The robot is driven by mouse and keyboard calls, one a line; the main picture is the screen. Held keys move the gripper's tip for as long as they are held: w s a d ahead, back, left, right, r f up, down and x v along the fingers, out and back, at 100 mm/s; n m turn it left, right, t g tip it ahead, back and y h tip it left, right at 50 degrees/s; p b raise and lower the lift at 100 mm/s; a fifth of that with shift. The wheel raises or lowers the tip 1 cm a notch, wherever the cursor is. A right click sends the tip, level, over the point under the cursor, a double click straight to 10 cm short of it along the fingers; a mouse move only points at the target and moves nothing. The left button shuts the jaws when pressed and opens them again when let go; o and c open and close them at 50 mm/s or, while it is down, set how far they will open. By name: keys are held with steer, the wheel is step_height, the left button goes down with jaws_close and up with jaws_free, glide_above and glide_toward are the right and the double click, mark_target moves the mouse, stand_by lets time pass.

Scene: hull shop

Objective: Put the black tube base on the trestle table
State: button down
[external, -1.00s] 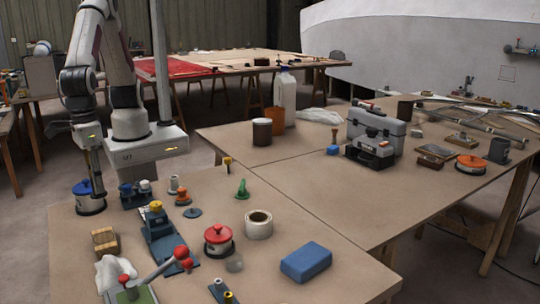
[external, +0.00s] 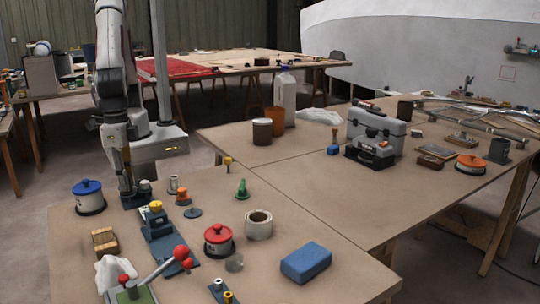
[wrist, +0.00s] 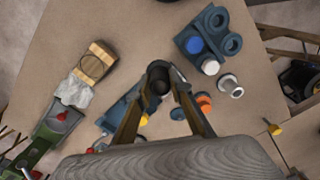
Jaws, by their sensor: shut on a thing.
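My gripper (wrist: 160,84) is shut on a black tube base (wrist: 158,74), a short dark cylinder with an open top, held between the fingertips in the wrist view. In the external view my gripper (external: 127,183) is low over the left part of the tan trestle table (external: 330,232), close to the blue holder (external: 134,198). The tube base is hard to make out there. I cannot tell whether its bottom touches the table.
The blue-lidded pot (external: 89,197) stands left of my gripper. The blue clamp-like tool (external: 162,236), red-lidded pot (external: 218,240) and wooden block (external: 105,241) are nearby. The holder (wrist: 187,35) carries blue and white caps. Bare tabletop lies right of the tape roll (external: 258,225).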

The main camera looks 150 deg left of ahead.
steer(key=a+m, duration=0.2)
steer(key=s+a+m, duration=0.1)
steer(key=a+m, duration=0.1)
steer(key=a+f+m, duration=0.1)
steer(key=a+m, duration=0.1)
steer(key=shift+s, duration=0.15)
steer(key=shift+s+a+f+m, duration=0.15)
steer(key=shift+s+a+m, duration=0.15)
steer(key=shift+a+m, duration=0.6)
steer(key=shift+s+a+f+m, duration=0.25)
steer(key=shift+a+m, duration=0.4)
steer(key=shift+m, duration=0.4)
steer(key=shift+s+a+f+m, duration=0.1)
steer(key=shift+s+a+m, duration=0.25)
steer(key=shift+a+m, duration=0.55)
steer(key=shift+d, duration=0.1)
steer(key=shift+w, duration=0.15)
steer(key=w+a+r+n, duration=0.2)
steer(key=w+a+n, duration=0.1)
steer(key=w+a, duration=0.8)
steer(key=shift+w, duration=1.3)
steer(key=shift+f, duration=0.1)
steer(key=shift+f, duration=1.9)
